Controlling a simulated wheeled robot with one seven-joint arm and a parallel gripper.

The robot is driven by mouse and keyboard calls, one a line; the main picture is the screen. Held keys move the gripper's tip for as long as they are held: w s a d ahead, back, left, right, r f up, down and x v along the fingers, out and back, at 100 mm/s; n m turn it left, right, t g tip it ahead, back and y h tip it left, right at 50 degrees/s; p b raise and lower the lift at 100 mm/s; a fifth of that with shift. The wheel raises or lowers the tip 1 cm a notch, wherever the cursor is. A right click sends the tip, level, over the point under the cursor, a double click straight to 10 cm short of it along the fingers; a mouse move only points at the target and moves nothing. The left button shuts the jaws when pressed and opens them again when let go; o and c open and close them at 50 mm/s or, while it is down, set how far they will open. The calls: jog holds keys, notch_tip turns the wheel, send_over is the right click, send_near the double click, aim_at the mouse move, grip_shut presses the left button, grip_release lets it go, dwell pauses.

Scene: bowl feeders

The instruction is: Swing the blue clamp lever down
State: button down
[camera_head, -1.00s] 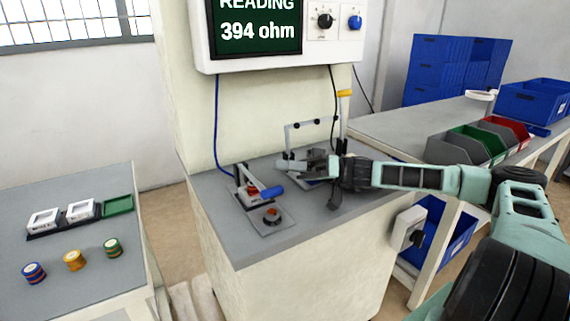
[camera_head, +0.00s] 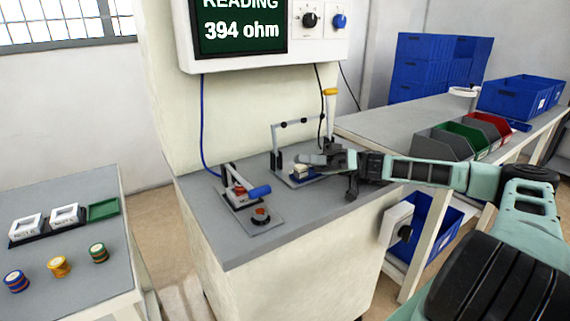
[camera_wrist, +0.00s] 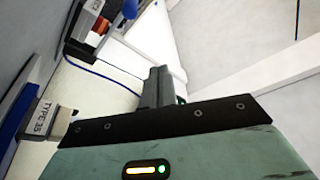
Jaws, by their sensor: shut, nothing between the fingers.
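The blue clamp lever (camera_head: 259,191) is on the left fixture of the grey bench, in the head view. Its handle sticks out low to the right, nearly level, over a red and white part (camera_head: 238,191). The blue handle also shows at the top edge of the wrist view (camera_wrist: 130,8). My gripper (camera_head: 302,158) is shut and empty, to the right of the lever and apart from it, above the right fixture. Its dark fingers (camera_wrist: 160,87) show together in the wrist view.
A yellow-tipped lever (camera_head: 330,92) stands upright behind my gripper. A red button (camera_head: 261,215) sits in front of the blue lever. The bench's front left is clear.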

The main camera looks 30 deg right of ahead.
jog(key=d, duration=0.2)
jog(key=s+d, duration=0.1)
jog(key=d, duration=0.1)
jog(key=shift+d, duration=0.4)
